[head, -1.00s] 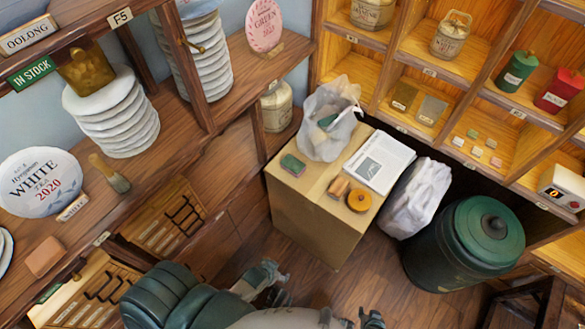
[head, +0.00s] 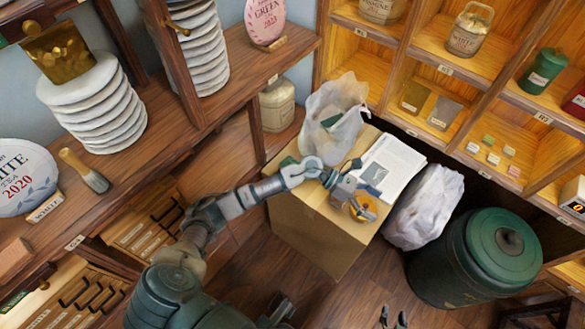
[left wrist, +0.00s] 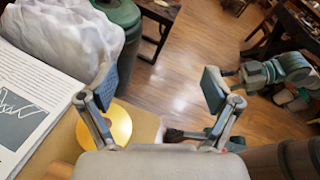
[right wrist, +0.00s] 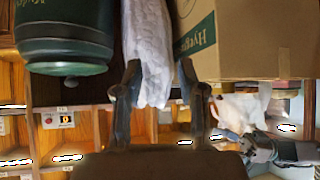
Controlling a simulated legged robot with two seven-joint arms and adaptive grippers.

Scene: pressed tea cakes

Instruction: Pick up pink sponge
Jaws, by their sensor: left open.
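A pinkish block (head: 15,257), possibly the pink sponge, lies on the left shelf at the picture's left edge in the head view. A green-topped block (head: 288,161) on the cardboard box is mostly hidden behind my left arm. My left gripper (head: 362,190) is open and empty above the box, over the round orange object (head: 362,207); it also shows open in the left wrist view (left wrist: 158,88). My right gripper (head: 393,318) is low at the bottom edge, over the floor. In the right wrist view (right wrist: 160,78) its fingers stand apart with nothing gripped.
The cardboard box (head: 300,235) carries a white plastic bag (head: 335,115) and a printed sheet (head: 395,165). A white sack (head: 425,205) and a green drum (head: 490,255) stand to its right. Stacked tea cakes (head: 95,105) and a brush (head: 85,170) occupy the left shelf.

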